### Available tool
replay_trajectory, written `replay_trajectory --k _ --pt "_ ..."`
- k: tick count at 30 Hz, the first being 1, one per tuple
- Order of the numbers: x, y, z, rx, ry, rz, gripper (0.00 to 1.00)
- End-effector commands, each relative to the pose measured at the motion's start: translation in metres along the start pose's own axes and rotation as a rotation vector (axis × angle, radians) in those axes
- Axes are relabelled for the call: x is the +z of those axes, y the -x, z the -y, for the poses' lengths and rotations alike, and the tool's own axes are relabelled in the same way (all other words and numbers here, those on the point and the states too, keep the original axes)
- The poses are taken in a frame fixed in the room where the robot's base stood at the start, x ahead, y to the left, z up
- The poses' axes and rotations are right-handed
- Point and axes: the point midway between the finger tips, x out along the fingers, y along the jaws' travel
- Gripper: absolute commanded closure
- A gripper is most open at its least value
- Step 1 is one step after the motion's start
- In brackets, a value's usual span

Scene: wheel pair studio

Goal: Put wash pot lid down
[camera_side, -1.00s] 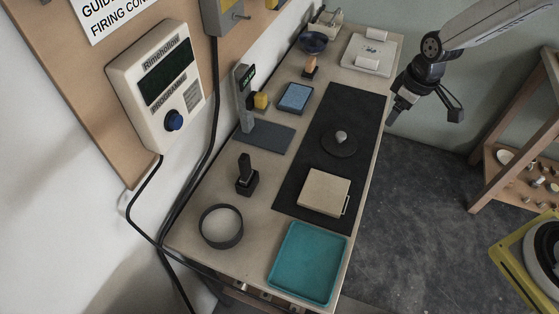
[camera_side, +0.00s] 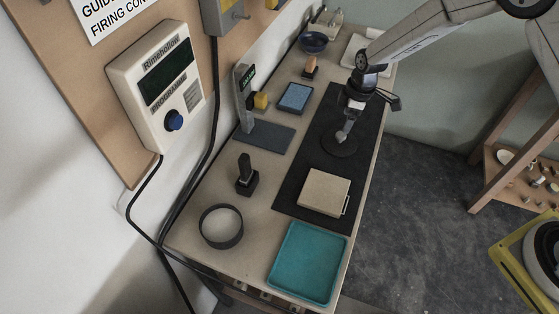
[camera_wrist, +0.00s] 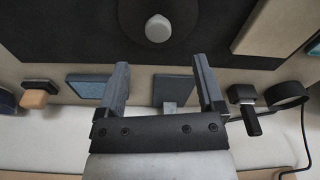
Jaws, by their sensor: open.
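The dark round wash pot lid (camera_side: 339,150) with its pale grey knob lies flat on the black mat (camera_side: 312,170). In the wrist view the lid (camera_wrist: 137,14) is at the top, its knob (camera_wrist: 158,28) in line with the gap between my fingers. My gripper (camera_side: 346,130) is directly above the lid with fingers pointing down, close to the knob. In the wrist view my gripper (camera_wrist: 160,66) is open, the fingers wide apart with nothing between them. I cannot tell whether a fingertip touches the knob.
A beige square block (camera_side: 324,192) with a metal handle sits on the mat in front of the lid. A teal tray (camera_side: 306,264), dark ring (camera_side: 221,227), black stand (camera_side: 247,178) and blue pad (camera_side: 295,98) stand around. The table's right edge is close to the mat.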

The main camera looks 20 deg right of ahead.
Motion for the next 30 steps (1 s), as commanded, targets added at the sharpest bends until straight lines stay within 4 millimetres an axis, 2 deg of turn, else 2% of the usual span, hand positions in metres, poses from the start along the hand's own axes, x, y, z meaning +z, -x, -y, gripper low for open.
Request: replay_trajectory --k 12,23,30 --pt "0.001 -0.023 0.000 0.000 -0.002 0.001 0.13" --pt "0.001 -0.030 0.000 0.000 -0.002 0.001 0.13" --pt "0.002 -0.051 -0.001 -0.001 -0.002 0.002 0.13"
